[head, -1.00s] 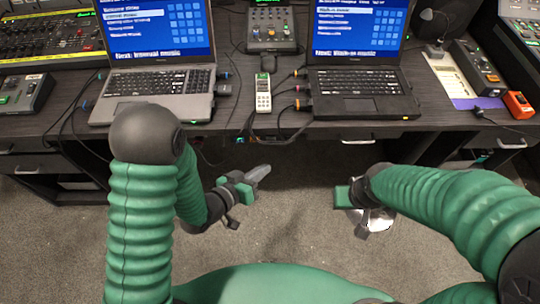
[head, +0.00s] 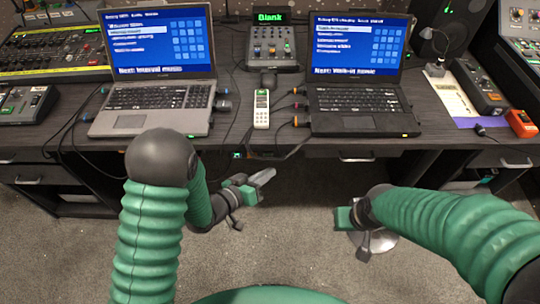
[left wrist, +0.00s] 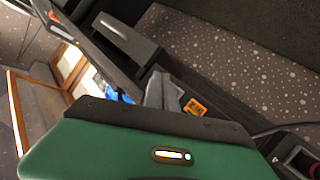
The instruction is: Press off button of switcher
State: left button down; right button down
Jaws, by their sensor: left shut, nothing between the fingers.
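The switcher is not labelled clearly enough to be sure of it. A small pale box with buttons (head: 261,108) lies between the two laptops, with cables close by. A grey box with lit green buttons (head: 22,104) is at the far left of the desk. I cannot make out an off button on either. My left gripper (head: 263,177) is shut and empty, in front of and below the desk's front edge, apart from everything. My right gripper (head: 345,217) is also low in front of the desk; its fingers are not clear. The left wrist view shows none of these boxes clearly.
The left laptop (head: 155,97) and right laptop (head: 355,98) stand open on the dark desk (head: 230,135). A fader box showing "Blank" (head: 272,45) is behind. An orange device (head: 521,123) is at the right. Open carpet (head: 290,245) lies below my grippers.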

aim_at(268, 155)
pick_arm(q)
jog(key=w, duration=0.2)
jog(key=shift+w, duration=0.4)
pick_arm(e)
jog(key=shift+a+r, duration=0.15)
pick_arm(q)
jog(key=shift+a, duration=0.25)
pick_arm(e)
jog(key=shift+a, duration=0.2)
pick_arm(q)
jog(key=shift+d, duration=0.1)
pick_arm(e)
jog(key=shift+d, duration=0.15)
pick_arm(q)
jog(key=shift+w, duration=0.1)
pick_arm(e)
jog(key=shift+r, duration=0.1)
dwell(0.7)
pick_arm(q)
jog(key=shift+w+r+p, duration=0.1)
jog(key=shift+w+p, duration=0.15)
jog(key=shift+p, duration=0.05)
